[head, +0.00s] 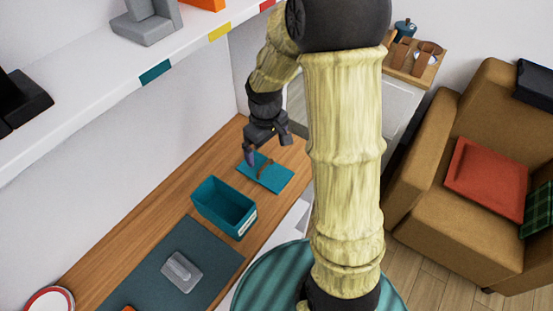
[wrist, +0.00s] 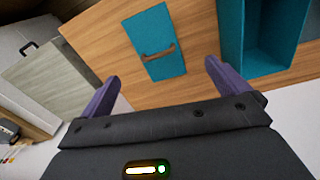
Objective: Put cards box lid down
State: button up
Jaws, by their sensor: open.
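The teal lid (head: 272,177) lies flat on the wooden counter, with a brown handle (head: 265,168) across its top. The open teal box (head: 225,207) stands on the counter nearer to me, with a pale label on its side. My gripper (head: 263,155) is above the far edge of the lid, open and empty. In the wrist view the lid (wrist: 162,68) and its handle (wrist: 158,53) show ahead, between and beyond my two purple fingers (wrist: 158,82). Part of the box (wrist: 262,45) shows at the right of the wrist view.
A dark mat (head: 205,255) with a grey object (head: 182,271) on it lies nearer on the counter (head: 140,240). A white shelf (head: 100,85) hangs along the wall at upper left. A brown armchair (head: 440,205) with a red cushion stands at right.

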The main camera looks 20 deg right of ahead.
jog(key=s+r+m+t, duration=0.2)
jog(key=s+r+m, duration=0.2)
jog(key=s, duration=0.7)
jog(key=shift+s+r+m, duration=0.15)
jog(key=shift+r+m, duration=0.05)
jog(key=shift+m, duration=0.6)
